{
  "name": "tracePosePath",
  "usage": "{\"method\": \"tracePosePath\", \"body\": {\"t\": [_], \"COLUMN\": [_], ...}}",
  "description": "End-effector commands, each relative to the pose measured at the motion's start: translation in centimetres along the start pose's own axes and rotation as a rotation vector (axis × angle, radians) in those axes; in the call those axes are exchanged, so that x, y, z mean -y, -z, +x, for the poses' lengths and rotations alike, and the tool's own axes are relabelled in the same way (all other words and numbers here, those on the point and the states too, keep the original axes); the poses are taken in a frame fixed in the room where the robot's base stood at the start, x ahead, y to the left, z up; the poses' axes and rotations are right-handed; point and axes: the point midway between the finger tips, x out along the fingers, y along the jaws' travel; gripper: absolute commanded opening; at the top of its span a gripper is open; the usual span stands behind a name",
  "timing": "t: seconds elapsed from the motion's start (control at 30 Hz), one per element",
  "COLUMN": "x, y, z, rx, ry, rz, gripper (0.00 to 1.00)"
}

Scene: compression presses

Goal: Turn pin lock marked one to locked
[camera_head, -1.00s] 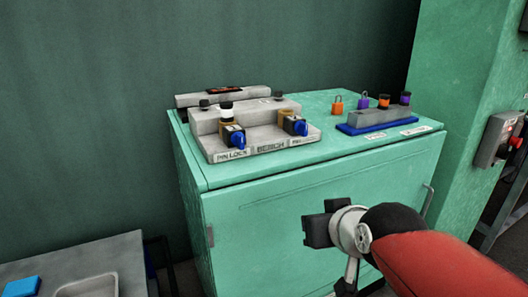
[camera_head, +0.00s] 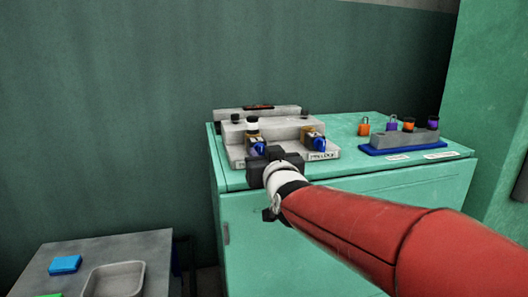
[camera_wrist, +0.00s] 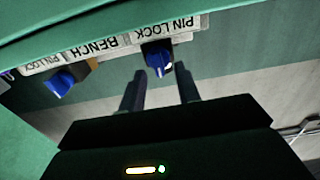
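Two blue pin lock knobs are on the grey bench fixture's front. The left knob (camera_head: 258,148) is partly behind my gripper (camera_head: 274,155) in the head view; the right knob (camera_head: 319,144) is clear. The wrist view is turned over, with the left knob (camera_wrist: 158,60) just ahead of my open gripper (camera_wrist: 161,74), roughly centred between the fingers. Nothing is held, and contact with the knob is not clear. The right knob (camera_wrist: 60,84) is off to the left there. Both labels say PIN LOCK, but no number is readable.
The fixture (camera_head: 285,130) stands on a green cabinet (camera_head: 340,205). To its right, padlocks (camera_head: 364,126) and a blue-based rack (camera_head: 403,142) sit on the cabinet top. A grey table with a tray (camera_head: 113,280) is at lower left.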

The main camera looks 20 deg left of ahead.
Motion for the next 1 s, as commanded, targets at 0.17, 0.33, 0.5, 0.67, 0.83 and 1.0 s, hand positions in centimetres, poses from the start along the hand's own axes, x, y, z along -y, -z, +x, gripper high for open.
{"method": "tracePosePath", "body": {"t": [0.17,0.33,0.5,0.67,0.83,1.0], "x": [0.0,-0.01,-0.03,-0.03,-0.03,-0.09], "y": [-0.03,-0.05,-0.05,-0.04,-0.07,-0.22], "z": [1.04,1.08,1.06,1.05,1.04,1.03], "rx": [0.001,0.001,0.001,0.001,0.001,0.001], "ry": [0.0,0.0,0.0,0.0,0.0,-0.001], "rz": [0.001,0.001,0.001,0.001,0.003,0.027], "gripper": [0.33,0.33,0.18,0.0,0.0,0.0]}}
